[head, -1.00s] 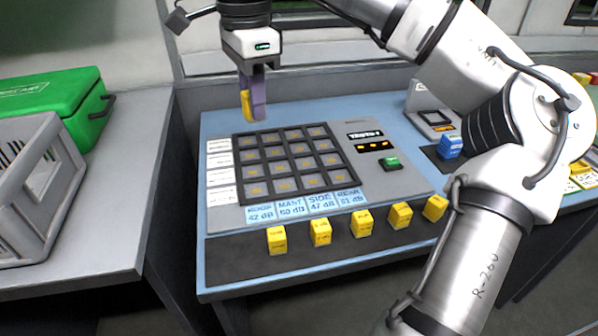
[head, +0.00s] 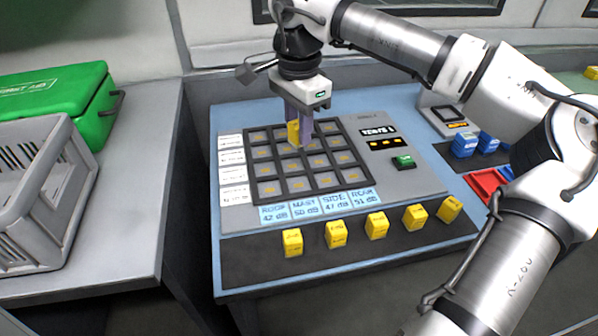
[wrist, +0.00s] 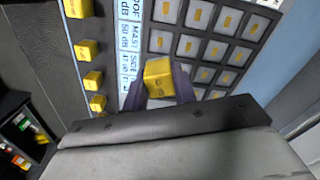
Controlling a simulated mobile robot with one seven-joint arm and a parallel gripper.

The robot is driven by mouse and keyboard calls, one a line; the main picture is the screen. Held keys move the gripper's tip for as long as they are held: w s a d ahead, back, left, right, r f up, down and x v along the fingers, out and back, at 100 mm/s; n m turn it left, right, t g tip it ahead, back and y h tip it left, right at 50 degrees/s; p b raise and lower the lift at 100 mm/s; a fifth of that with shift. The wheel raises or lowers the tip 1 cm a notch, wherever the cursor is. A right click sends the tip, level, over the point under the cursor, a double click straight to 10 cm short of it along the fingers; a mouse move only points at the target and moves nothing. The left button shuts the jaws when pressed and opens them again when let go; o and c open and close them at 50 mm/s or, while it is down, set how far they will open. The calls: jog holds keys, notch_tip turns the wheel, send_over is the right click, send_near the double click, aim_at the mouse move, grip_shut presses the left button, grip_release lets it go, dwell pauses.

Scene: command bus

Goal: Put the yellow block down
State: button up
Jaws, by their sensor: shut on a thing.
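My gripper (head: 300,130) is shut on a yellow block (head: 293,132) above the grid panel (head: 254,204), over its upper middle cells in the head view. The wrist view shows the yellow block (wrist: 159,77) between the two purple-grey fingers, with the dark-framed grid of pale square cells (wrist: 204,46) beyond it. Each visible cell carries a small yellow mark. I cannot tell whether the block touches the panel. Part of the grid is hidden behind my gripper.
Several yellow blocks (head: 376,226) stand in a row on the dark front strip. A green button (head: 403,161) and display sit right of the grid. Blue blocks (head: 464,145) and a red tray (head: 485,184) are further right. A grey crate (head: 30,200) and green case (head: 60,100) are left.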

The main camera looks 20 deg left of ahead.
aim_at(298, 185)
notch_tip(298, 185, down, 11)
jog(key=shift+f, duration=0.15)
dwell(0.4)
jog(key=shift+f, duration=0.15)
jog(key=o, duration=1)
notch_tip(298, 185, up, 12)
jog(key=shift+r, duration=0.2)
